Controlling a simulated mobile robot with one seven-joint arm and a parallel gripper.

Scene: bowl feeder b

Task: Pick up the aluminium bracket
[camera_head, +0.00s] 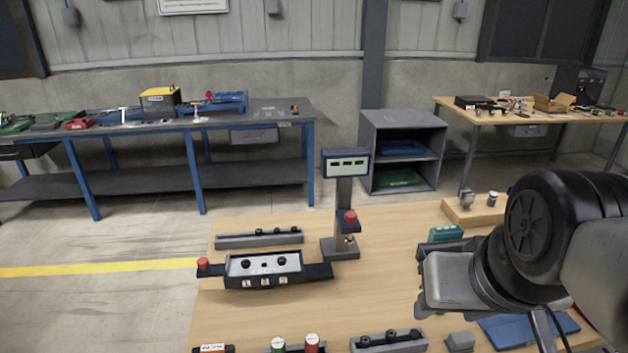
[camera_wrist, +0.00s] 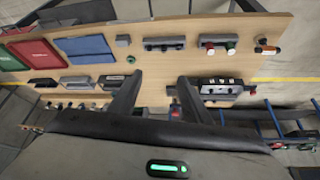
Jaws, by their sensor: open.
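A small grey block (camera_head: 460,341), which may be the aluminium bracket, sits at the near edge of the head view on the wooden table. It also seems to show in the wrist view (camera_wrist: 123,40), beside the blue mat. Its exact shape is too small to tell. My gripper (camera_head: 420,280) is above the right part of the table, behind the grey block and apart from it. In the wrist view my gripper (camera_wrist: 157,92) has its two dark fingers spread, with only bare tabletop and distant items between them. It holds nothing.
A knobbed rack (camera_head: 388,343) is left of the grey block. A blue mat (camera_head: 520,332) lies right. A teal box (camera_head: 446,233) is close behind my gripper.

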